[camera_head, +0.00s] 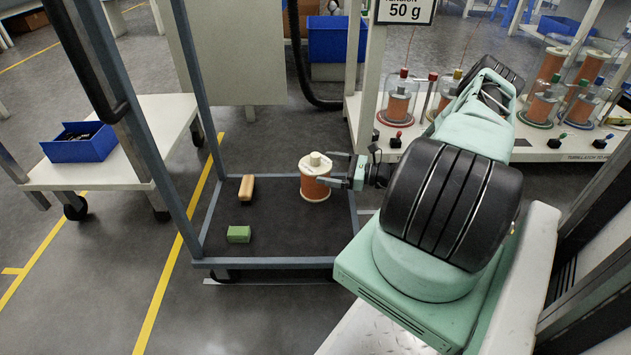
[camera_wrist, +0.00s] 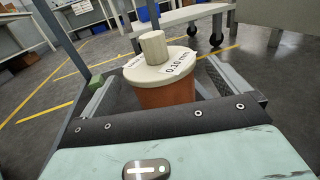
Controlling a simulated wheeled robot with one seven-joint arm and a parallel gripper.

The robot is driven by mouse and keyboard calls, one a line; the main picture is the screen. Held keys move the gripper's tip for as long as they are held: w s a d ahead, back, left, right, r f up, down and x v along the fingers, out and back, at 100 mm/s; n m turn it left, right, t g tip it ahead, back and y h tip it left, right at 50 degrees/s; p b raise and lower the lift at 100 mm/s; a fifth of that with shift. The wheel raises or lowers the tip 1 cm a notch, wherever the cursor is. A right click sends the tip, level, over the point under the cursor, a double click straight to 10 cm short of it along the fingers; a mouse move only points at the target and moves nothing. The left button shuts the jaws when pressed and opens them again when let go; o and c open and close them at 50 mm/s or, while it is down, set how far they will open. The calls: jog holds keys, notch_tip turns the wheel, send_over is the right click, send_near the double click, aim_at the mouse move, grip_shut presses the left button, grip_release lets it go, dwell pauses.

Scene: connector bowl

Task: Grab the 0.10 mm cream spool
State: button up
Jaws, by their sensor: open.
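The 0.10 mm cream spool (camera_head: 315,178) has a cream top and a copper-orange winding. It stands upright on the dark deck of the cart. In the wrist view the spool (camera_wrist: 166,72) shows its cream cap, knob and a label reading 0.10. My gripper (camera_head: 337,172) is open and reaches in from the right at the spool. In the wrist view my gripper (camera_wrist: 155,88) has one finger on each side of the spool. Whether a finger touches it I cannot tell. The lower part of the spool is hidden in the wrist view.
A tan block (camera_head: 246,188) and a green block (camera_head: 239,234) lie on the cart deck (camera_head: 270,215) left of the spool. The cart's frame posts (camera_head: 196,95) rise around it. Several other spools stand on a white bench (camera_head: 545,150) at right. A blue bin (camera_head: 80,142) sits on a side table.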

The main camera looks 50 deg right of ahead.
aim_at(315, 167)
jog(key=b+x, duration=0.2)
jog(key=x, duration=0.1)
jog(key=shift+w+a+f, duration=0.15)
jog(key=shift+w+f, duration=0.1)
jog(key=shift+f, duration=0.15)
jog(key=shift+w+a+r+b, duration=0.25)
jog(key=shift+w+b, duration=0.1)
jog(key=shift+w, duration=0.15)
jog(key=c, duration=1.7)
jog(key=shift+r, duration=0.1)
jog(key=shift+c, duration=0.4)
jog(key=shift+r, duration=0.1)
